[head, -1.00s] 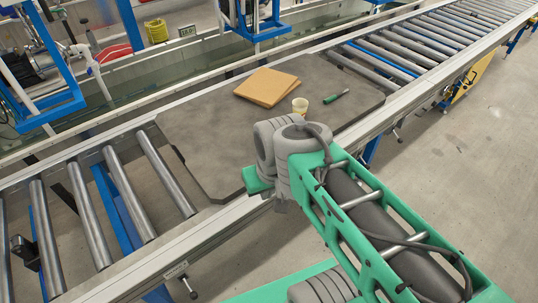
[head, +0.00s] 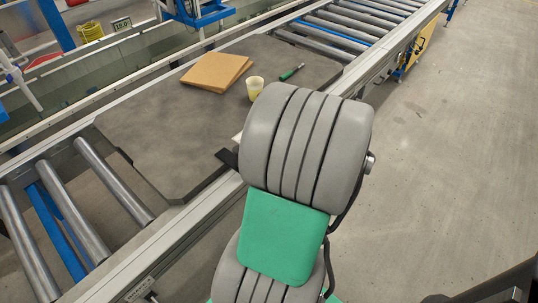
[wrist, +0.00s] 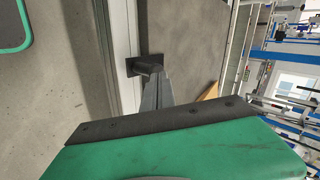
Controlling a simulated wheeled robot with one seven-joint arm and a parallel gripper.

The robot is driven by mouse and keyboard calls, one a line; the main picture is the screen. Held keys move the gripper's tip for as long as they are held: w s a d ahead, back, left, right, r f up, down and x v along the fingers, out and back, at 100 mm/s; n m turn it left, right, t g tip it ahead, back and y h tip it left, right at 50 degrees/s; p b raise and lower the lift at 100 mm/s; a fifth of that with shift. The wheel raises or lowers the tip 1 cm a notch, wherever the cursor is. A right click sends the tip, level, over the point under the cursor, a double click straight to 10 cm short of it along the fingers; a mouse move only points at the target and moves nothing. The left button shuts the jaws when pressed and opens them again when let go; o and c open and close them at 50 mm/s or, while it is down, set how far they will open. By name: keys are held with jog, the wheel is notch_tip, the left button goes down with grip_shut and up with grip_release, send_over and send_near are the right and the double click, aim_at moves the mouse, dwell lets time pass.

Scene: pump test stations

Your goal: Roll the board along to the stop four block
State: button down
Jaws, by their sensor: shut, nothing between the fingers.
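The board is a large dark grey sheet (head: 150,125) lying flat on the roller conveyor, with a bare stretch of rollers at each end. It also shows in the wrist view (wrist: 195,40). My gripper (wrist: 149,70) is shut and empty in the wrist view, its tips at the board's near edge, by the pale conveyor rail. I cannot tell whether they touch the board. In the head view my arm's grey and green links hide most of the gripper. I cannot pick out the stop four block in either view.
On the board lie a brown folder (head: 216,72), a small cream cup (head: 255,88) and a green-tipped pen-like tool (head: 291,73). The near conveyor rail (head: 165,245) runs beside my arm. Open concrete floor (head: 450,160) lies to the right. Blue-framed equipment stands behind.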

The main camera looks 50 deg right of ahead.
jog(key=s+d+f+m+t+h+b, duration=0.1)
jog(key=s+d+f+m+t, duration=0.15)
jog(key=d, duration=0.35)
jog(key=shift+m+g, duration=0.25)
jog(key=shift+g, duration=0.1)
jog(key=b+x, duration=0.3)
jog(key=f+b+x, duration=0.1)
jog(key=b+x, duration=0.3)
jog(key=s+b+x, duration=0.1)
jog(key=b+x, duration=0.2)
jog(key=shift+w+a+f, duration=0.3)
jog(key=shift+f, duration=0.15)
jog(key=shift+w+f+b, duration=0.3)
jog(key=shift+w+b, duration=0.25)
jog(key=shift+w, duration=0.05)
jog(key=shift+a+r, duration=0.1)
jog(key=shift+a, duration=0.25)
jog(key=shift+a+p, duration=0.45)
jog(key=shift+a, duration=0.2)
jog(key=shift+a, duration=0.15)
